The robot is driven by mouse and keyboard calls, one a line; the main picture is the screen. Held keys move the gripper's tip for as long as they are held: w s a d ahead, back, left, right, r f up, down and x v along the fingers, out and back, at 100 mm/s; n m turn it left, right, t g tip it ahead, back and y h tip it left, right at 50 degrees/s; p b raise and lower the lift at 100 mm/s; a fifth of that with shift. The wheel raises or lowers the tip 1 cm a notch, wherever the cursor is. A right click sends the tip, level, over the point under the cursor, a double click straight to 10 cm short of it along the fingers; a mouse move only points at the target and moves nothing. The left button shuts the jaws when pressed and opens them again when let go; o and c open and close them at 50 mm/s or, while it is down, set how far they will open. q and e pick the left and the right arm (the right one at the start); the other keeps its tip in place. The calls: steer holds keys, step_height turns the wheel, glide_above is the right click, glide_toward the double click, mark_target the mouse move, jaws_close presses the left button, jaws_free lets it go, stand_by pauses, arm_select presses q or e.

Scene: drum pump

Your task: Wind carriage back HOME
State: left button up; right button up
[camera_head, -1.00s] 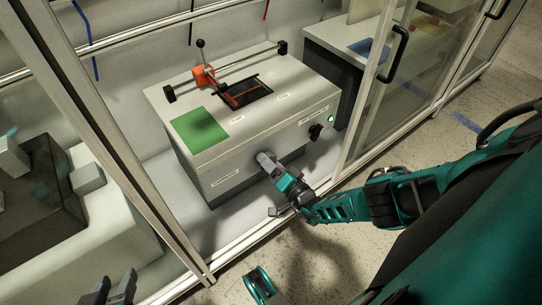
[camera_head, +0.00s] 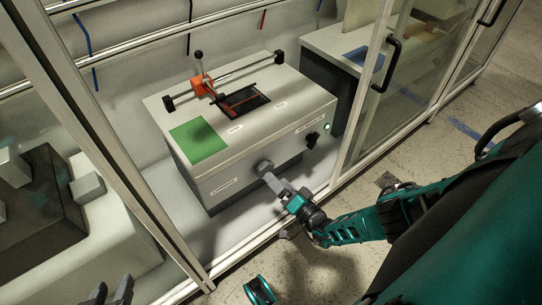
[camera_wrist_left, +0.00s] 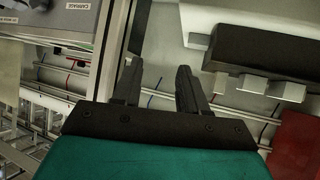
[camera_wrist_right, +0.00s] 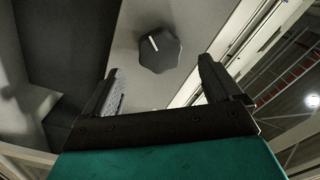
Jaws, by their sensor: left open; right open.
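The orange carriage (camera_head: 203,84) with its upright black-tipped lever sits on the rail on top of the light grey machine (camera_head: 300,95), left of the rail's middle. A round grey knob (camera_head: 264,168) is on the machine's front face. It appears to be the dark lobed knob with a white mark in the right wrist view (camera_wrist_right: 159,50). My right gripper (camera_head: 277,184) is open, in front of the knob and apart from it; the knob lies ahead between its fingers. My left gripper (camera_head: 108,291) is open and empty at the lower left; it also shows in the left wrist view (camera_wrist_left: 157,85).
A green pad (camera_head: 198,141) and a dark slotted opening (camera_head: 243,101) are on the machine's top. A black knob (camera_head: 312,139) and green light (camera_head: 326,127) are at the front's right. Metal frame posts (camera_head: 125,150) and a glass door (camera_head: 415,70) flank the opening.

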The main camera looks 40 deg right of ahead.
steer(key=s+p, duration=0.1)
steer(key=s, duration=0.6)
steer(key=shift+s+d, duration=0.2)
steer(key=shift+s, duration=0.1)
